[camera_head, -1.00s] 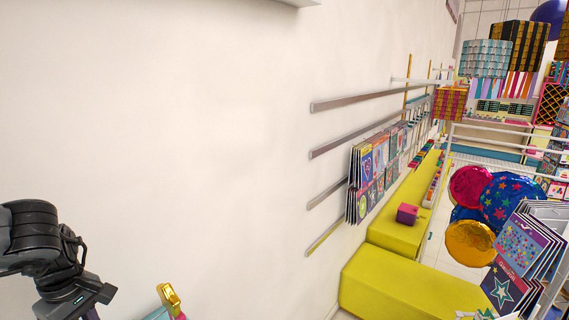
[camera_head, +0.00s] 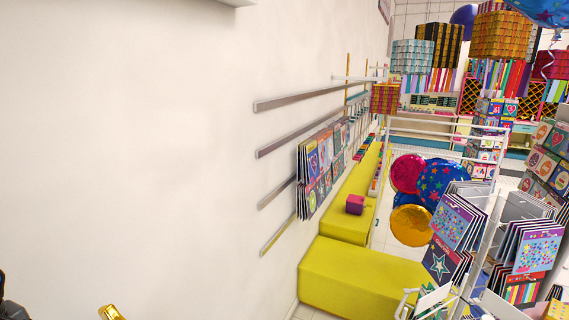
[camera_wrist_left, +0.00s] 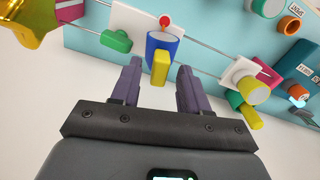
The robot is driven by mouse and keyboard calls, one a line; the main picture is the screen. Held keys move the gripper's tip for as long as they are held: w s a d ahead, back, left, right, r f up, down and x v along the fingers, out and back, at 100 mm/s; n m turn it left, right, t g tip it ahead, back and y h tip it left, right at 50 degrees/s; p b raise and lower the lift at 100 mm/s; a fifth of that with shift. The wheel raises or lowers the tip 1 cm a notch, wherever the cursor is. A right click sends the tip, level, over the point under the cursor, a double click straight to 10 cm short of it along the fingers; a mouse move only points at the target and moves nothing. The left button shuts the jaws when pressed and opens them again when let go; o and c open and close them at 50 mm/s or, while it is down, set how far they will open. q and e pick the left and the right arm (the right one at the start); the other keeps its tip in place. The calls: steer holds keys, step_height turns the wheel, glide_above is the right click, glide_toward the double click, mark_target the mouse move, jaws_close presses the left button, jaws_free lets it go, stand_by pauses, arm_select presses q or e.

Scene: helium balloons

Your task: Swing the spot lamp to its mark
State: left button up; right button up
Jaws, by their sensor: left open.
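In the left wrist view, my left gripper (camera_wrist_left: 160,75) is open, its two purple fingers pointing at a teal panel (camera_wrist_left: 95,42) with coloured fittings. A blue fitting (camera_wrist_left: 163,43) with a yellow tab (camera_wrist_left: 160,68) shows between the fingertips; I cannot tell whether the tab is between them or just beyond. A red ball (camera_wrist_left: 165,21) is above it. A white cylinder with a yellow rim (camera_wrist_left: 254,90) is to the right. I cannot tell which fitting is the spot lamp, and I make out no clear mark. My right gripper is in neither view.
Green (camera_wrist_left: 117,41) and orange (camera_wrist_left: 289,27) parts are close by. In the head view, yellow benches (camera_head: 355,280), wall-mounted cards (camera_head: 320,170), foil balloons (camera_head: 410,225) and a card rack (camera_head: 490,235) stand right; the left wall is bare.

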arm_select(q)
step_height(320, 180, up, 10)
stand_by(1.2)
steer(key=shift+r, duration=0.1)
stand_by(0.3)
